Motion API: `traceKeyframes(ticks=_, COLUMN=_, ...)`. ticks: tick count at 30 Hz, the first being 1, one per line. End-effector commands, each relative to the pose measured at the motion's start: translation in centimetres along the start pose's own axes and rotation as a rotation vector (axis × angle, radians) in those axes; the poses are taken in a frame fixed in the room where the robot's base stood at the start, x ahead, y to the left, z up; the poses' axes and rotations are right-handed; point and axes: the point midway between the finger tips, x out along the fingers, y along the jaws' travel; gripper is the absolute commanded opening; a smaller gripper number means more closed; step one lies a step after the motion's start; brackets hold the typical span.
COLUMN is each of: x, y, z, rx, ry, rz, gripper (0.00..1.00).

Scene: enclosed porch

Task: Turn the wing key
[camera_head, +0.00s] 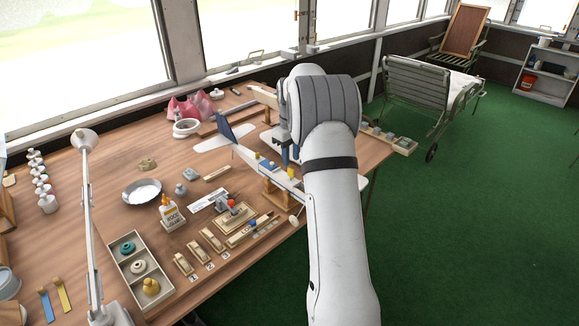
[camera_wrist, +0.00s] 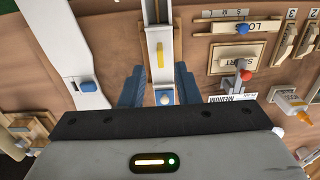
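A white model airplane with a blue tail fin (camera_head: 226,128) stands on a wooden cradle on the workbench; my arm hides much of it in the head view. In the wrist view its fuselage (camera_wrist: 157,30) runs up the middle, with a yellow bar (camera_wrist: 159,55) and a small pale knob (camera_wrist: 165,97) on top. A blue knob (camera_wrist: 87,86) sits on the white part at the left. I cannot tell which is the wing key. My gripper (camera_wrist: 162,88) is open, its blue fingers on either side of the fuselage near the pale knob. Contact is unclear.
Beside the airplane are a panel with a red-topped lever (camera_head: 231,203), numbered switch blocks (camera_head: 212,240) and a glue bottle (camera_head: 172,212). A compartment tray (camera_head: 140,265) and a white lamp (camera_head: 88,200) stand at the left. Green floor (camera_head: 470,230) is open at right.

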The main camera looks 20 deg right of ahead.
Motion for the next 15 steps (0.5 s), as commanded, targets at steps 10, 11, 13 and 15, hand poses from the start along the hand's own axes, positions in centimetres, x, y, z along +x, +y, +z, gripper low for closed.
traceKeyframes(ticks=10, x=4.2, y=-0.1, z=0.0, rx=0.0, ry=0.0, rz=0.0, gripper=0.29)
traceKeyframes(ticks=11, x=4.4, y=-0.1, z=0.0, rx=0.0, ry=0.0, rz=0.0, gripper=0.29)
traceKeyframes(ticks=13, x=4.5, y=-0.1, z=0.0, rx=-0.001, ry=0.0, rz=0.0, gripper=0.29)
traceKeyframes(ticks=15, x=4.5, y=-0.1, z=0.0, rx=-0.001, ry=0.0, rz=0.0, gripper=0.29)
